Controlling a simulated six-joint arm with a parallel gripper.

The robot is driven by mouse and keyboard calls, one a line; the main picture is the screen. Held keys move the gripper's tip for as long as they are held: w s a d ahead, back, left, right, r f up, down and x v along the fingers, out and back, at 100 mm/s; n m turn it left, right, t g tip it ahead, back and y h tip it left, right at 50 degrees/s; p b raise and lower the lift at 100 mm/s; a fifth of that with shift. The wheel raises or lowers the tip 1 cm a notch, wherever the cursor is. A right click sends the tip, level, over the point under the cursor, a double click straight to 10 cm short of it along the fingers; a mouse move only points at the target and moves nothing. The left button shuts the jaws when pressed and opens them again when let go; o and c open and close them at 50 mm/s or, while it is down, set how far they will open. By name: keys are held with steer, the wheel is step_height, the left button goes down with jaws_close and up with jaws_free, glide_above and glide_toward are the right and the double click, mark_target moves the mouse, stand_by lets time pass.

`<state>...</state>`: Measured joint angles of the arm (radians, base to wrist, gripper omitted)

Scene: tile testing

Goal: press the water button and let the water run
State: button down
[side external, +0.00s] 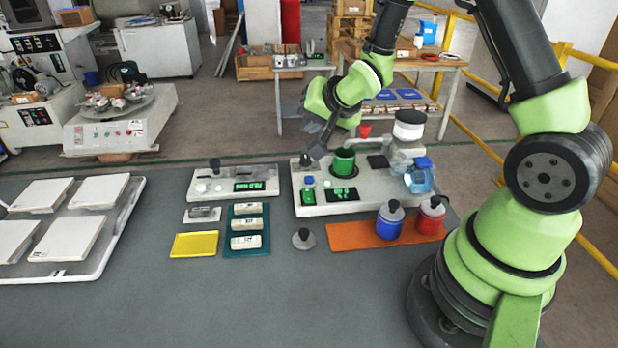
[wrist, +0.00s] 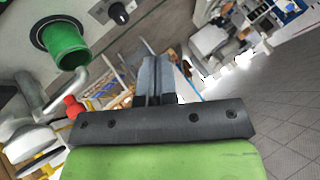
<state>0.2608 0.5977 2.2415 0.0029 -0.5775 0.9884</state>
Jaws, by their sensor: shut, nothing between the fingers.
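A pale test unit (side external: 385,195) stands on the grey table. It carries a green cup (side external: 344,162), a dark knob (side external: 306,160), a lit green display (side external: 342,195) and a small green bottle (side external: 309,192). I cannot tell which part is the water button, and no running water shows. My gripper (side external: 318,150) is shut and empty, pointing down beside the knob, left of the cup; contact is unclear. In the wrist view, my shut fingers (wrist: 149,60) point toward the unit, with the knob (wrist: 118,13) and the green cup (wrist: 66,46) at upper left.
A blue jug (side external: 421,178) stands at the unit's right end. Blue (side external: 390,222) and red (side external: 431,216) bottles stand on an orange mat (side external: 350,238). A second unit (side external: 230,192) with a display is at left, and white tiles (side external: 85,190) lie farther left.

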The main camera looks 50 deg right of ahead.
mark_target(312, 178)
steer(key=shift+f, duration=0.2)
steer(key=shift+f, duration=4.35)
steer(key=shift+f, duration=0.15)
steer(key=shift+f, duration=0.25)
steer(key=shift+f, duration=0.45)
steer(key=shift+r, duration=0.9)
steer(key=shift+r, duration=0.1)
steer(key=shift+r, duration=2.4)
